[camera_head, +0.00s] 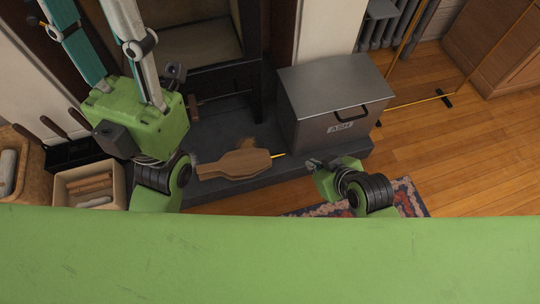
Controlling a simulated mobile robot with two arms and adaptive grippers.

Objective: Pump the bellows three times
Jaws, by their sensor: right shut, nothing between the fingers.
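The wooden bellows (235,164) lie flat on the dark hearth, with their thin brass-coloured nozzle pointing right. Their handle end points left, beside my left arm. My right gripper (315,163) is just right of the nozzle tip, apart from the wooden body. It is shut and empty. My left arm rises at the left, in front of part of the hearth. The tips of its gripper do not show clearly, so I cannot tell its jaw state.
A grey metal ash box (337,95) stands on the hearth at the right. A wooden box (91,185) with several sticks stands at the left. A patterned rug (411,198) lies in front of the hearth.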

